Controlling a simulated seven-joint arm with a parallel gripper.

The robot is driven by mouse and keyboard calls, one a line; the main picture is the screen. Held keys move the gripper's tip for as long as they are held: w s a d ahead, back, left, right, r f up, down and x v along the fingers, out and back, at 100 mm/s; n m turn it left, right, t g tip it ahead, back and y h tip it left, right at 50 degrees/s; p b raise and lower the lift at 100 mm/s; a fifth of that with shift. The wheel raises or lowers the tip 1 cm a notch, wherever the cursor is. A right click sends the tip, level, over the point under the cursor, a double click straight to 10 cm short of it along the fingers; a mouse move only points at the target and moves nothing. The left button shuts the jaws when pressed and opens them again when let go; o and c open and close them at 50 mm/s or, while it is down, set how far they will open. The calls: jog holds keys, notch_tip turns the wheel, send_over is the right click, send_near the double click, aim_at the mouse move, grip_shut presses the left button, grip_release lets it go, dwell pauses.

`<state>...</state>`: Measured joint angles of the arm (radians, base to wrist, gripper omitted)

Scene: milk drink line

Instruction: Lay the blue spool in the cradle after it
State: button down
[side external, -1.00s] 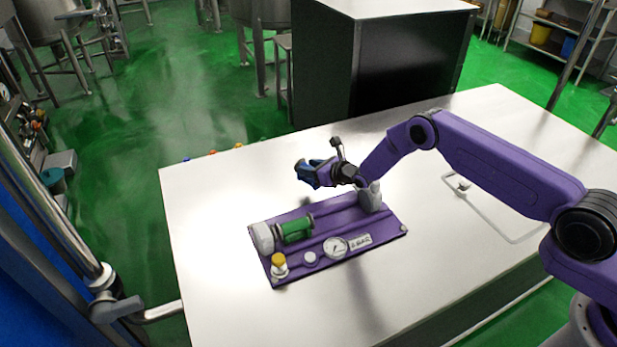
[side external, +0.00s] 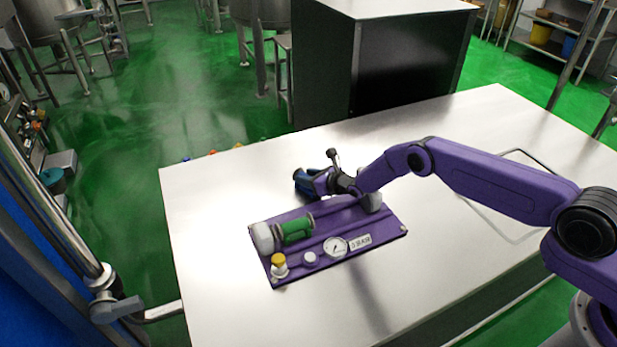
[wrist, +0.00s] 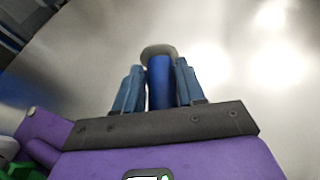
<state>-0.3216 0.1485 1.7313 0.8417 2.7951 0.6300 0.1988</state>
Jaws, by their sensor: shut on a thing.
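The blue spool (side external: 301,181) is held between the fingers of my gripper (side external: 312,182), behind the purple panel in the side view. In the wrist view, the spool's blue body (wrist: 160,84) and grey end flange (wrist: 158,51) show between the two fingers (wrist: 158,88). The cradle is on the purple panel (side external: 325,262), between a pale left end block (side external: 262,238) and a pale right end block (side external: 373,201). The green spool (side external: 297,231) lies beside the left block. My wrist partly hides the cradle's right end, and whether the blue spool touches anything is unclear.
The panel's front carries a round gauge (side external: 336,247), a white label (side external: 361,241), a white knob (side external: 310,258) and a yellow-topped part (side external: 279,264). The white table (side external: 220,290) is clear around the panel. Small coloured items show at its far edge.

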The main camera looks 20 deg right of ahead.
jog(key=c, duration=0.7)
grip_release()
jog(key=shift+f, duration=0.15)
jog(key=shift+o, duration=0.2)
jog(key=shift+r, duration=0.25)
jog(key=shift+v, duration=3.7)
